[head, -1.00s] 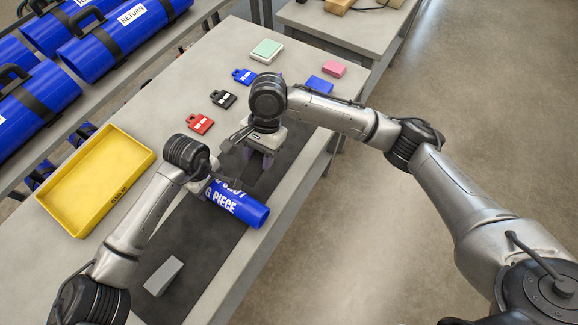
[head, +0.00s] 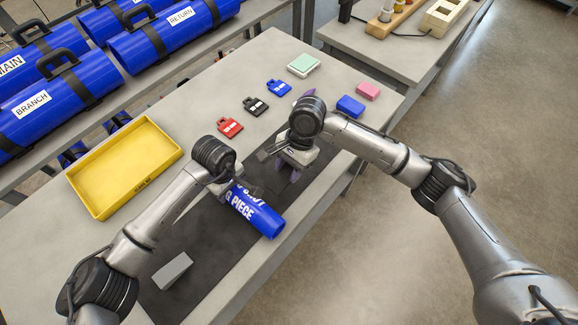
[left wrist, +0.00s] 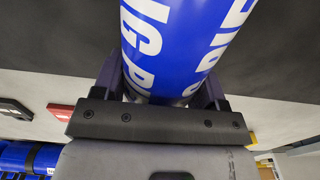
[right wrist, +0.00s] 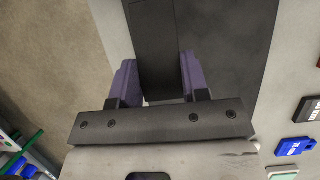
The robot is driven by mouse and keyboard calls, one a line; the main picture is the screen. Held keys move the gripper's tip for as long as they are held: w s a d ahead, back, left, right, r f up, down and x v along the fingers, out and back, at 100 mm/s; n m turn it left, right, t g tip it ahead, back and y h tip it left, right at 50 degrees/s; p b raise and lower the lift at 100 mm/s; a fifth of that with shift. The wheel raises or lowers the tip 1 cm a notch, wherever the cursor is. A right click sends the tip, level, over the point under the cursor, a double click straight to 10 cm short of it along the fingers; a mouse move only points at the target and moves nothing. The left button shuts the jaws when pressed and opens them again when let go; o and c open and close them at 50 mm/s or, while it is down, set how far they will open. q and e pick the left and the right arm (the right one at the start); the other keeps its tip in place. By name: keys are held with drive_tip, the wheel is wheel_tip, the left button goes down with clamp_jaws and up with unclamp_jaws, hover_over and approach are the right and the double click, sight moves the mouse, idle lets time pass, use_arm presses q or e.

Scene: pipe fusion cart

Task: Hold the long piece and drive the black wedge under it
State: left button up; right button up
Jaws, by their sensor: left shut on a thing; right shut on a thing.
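The long piece is a blue pipe (head: 257,212) with white lettering, lying over the dark mat in the head view. My left gripper (head: 236,190) is shut around it, and the pipe (left wrist: 175,45) shows between the fingers in the left wrist view. My right gripper (head: 291,172) is low over the mat, beyond the pipe and apart from it. In the right wrist view its purple fingers (right wrist: 159,85) are shut on the black wedge (right wrist: 154,40), which stretches away from them. In the head view the wedge is mostly hidden by the gripper.
A grey block (head: 172,270) lies on the mat (head: 215,262) at the near end. A yellow tray (head: 122,165) stands on the left of the table. Red (head: 230,127), black (head: 255,106) and blue (head: 279,88) tags lie behind the arms. Large blue pipes (head: 170,40) fill a rack at upper left.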

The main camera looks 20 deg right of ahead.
sight(281, 188)
drive_tip(key=shift+f, duration=2.7)
drive_tip(key=shift+f, duration=0.2)
drive_tip(key=shift+s+a, duration=0.35)
drive_tip(key=shift+a, duration=0.4)
drive_tip(key=shift+s+a, duration=0.35)
drive_tip(key=shift+a, duration=0.35)
drive_tip(key=o, duration=1.3)
drive_tip(key=shift+a, duration=0.1)
drive_tip(key=v, duration=1.2)
drive_tip(key=shift+d, duration=0.2)
